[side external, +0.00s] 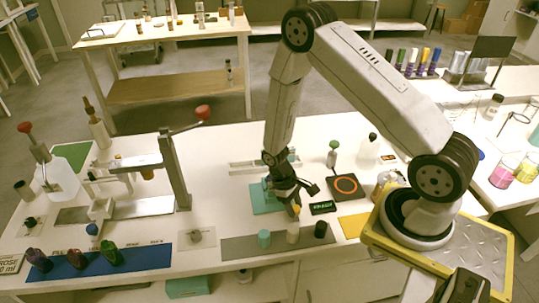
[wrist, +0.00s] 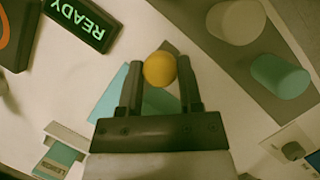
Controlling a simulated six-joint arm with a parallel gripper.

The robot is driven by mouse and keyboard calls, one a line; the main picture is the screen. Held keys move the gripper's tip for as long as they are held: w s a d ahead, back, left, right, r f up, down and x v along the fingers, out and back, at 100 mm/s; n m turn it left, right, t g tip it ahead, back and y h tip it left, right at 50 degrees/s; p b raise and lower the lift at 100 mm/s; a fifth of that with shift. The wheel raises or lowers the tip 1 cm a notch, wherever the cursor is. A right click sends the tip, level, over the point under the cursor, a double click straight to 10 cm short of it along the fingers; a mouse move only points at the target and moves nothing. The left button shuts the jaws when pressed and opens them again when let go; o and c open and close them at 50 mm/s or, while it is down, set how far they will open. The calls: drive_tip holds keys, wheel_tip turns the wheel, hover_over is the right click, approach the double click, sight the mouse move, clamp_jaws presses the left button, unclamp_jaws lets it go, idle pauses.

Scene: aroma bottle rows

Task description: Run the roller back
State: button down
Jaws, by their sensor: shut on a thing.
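My gripper (wrist: 160,85) is shut on a round yellow-orange knob or cap (wrist: 159,69), which sits between the two fingertips. In the side external view my gripper (side external: 294,206) is low over the bench, just behind the grey mat, with the small orange piece (side external: 296,209) at its tips. What lies below the yellow piece is hidden in the wrist view. I cannot tell which thing is the roller. A teal pad (side external: 266,198) lies just left of my gripper, and it also shows under the fingers in the wrist view (wrist: 110,101).
The grey mat (side external: 238,249) holds teal (side external: 264,239), white (side external: 293,233) and black (side external: 320,229) cylinders. A READY display (side external: 323,208) and a black plate with an orange ring (side external: 346,186) are at the right. A blue mat (side external: 150,258) with dark bottles is at the left. A lever press (side external: 175,170) stands behind it.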

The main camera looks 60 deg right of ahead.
drive_tip(key=shift+w, duration=0.1)
drive_tip(key=w+a, duration=0.6)
drive_tip(key=shift+w+a, duration=0.2)
drive_tip(key=shift+c, duration=2.4)
unclamp_jaws()
drive_tip(key=shift+o, duration=1.1)
drive_tip(key=shift+s, duration=0.1)
drive_tip(key=shift+r, duration=0.1)
drive_tip(key=v, duration=0.7)
drive_tip(key=shift+r, duration=0.35)
